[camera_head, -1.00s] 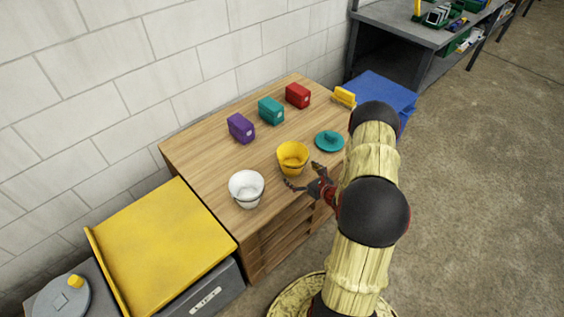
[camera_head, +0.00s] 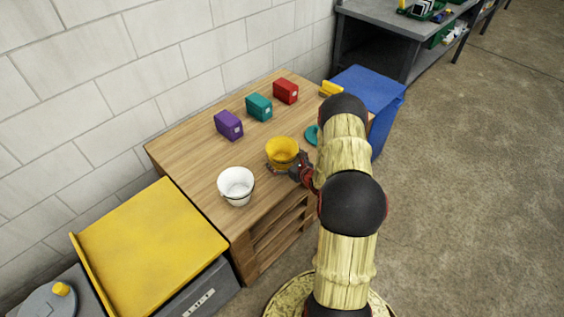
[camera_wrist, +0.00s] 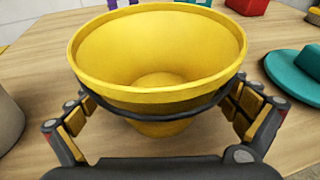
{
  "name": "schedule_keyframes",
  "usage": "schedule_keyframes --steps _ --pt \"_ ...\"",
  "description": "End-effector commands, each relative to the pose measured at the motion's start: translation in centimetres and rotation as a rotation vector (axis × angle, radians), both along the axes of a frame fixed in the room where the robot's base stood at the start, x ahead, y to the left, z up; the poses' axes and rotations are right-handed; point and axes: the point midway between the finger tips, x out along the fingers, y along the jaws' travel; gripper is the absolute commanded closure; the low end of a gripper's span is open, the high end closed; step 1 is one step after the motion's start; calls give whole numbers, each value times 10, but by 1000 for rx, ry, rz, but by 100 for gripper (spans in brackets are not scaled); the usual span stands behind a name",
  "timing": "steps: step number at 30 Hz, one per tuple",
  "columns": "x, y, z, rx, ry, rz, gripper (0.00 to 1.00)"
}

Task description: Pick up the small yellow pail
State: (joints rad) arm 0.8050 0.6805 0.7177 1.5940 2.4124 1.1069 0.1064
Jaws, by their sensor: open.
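The small yellow pail (camera_head: 281,151) stands upright on the wooden cabinet top, near its front edge. In the wrist view the yellow pail (camera_wrist: 158,60) fills the middle, empty inside, with a dark handle band hanging across its near side. My gripper (camera_head: 289,170) is at the pail's near right side in the head view. In the wrist view my gripper (camera_wrist: 160,112) is open, with one finger on each side of the pail's lower body. I cannot tell whether the finger pads touch the pail.
A white pail (camera_head: 236,185) stands to the left. Purple (camera_head: 229,125), teal (camera_head: 259,107) and red (camera_head: 286,91) boxes line the back of the wooden top (camera_head: 190,150). A teal lidded disc (camera_head: 311,134) is partly hidden behind my arm. A yellow object (camera_head: 330,88) lies at the far corner.

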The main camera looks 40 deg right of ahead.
Motion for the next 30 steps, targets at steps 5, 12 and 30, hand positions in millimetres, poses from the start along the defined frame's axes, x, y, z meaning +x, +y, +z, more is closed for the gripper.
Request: schedule_keyframes --steps 5,12,30 --pt "0 0 1 0 0 0 6" --pt "0 0 1 0 0 0 20" --pt "0 0 1 -1 -1 0 44"
